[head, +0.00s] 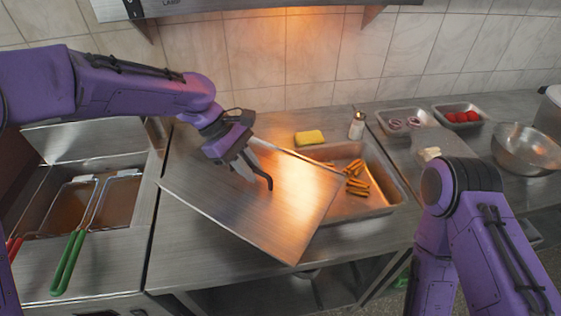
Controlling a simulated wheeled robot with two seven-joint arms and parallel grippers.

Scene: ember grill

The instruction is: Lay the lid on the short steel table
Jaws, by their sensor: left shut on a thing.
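The lid (300,215) is a flat, rectangular steel sheet with a thin raised rim. My left gripper (251,172) is shut on it near its upper middle. The lid is tilted and turned at an angle, over the steel table (185,258) and across the left part of the fries tray. I cannot tell whether any edge touches the table or the tray. The lid hides much of the table top behind it. My right arm is at the right, but its gripper is not in view.
A steel tray (385,205) holds fries (357,187). A yellow sponge (310,137) and a shaker (357,126) stand behind it. A fryer with baskets (75,205) is at the left. Ingredient trays and a steel bowl (524,150) are at the right. The table's front left is bare.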

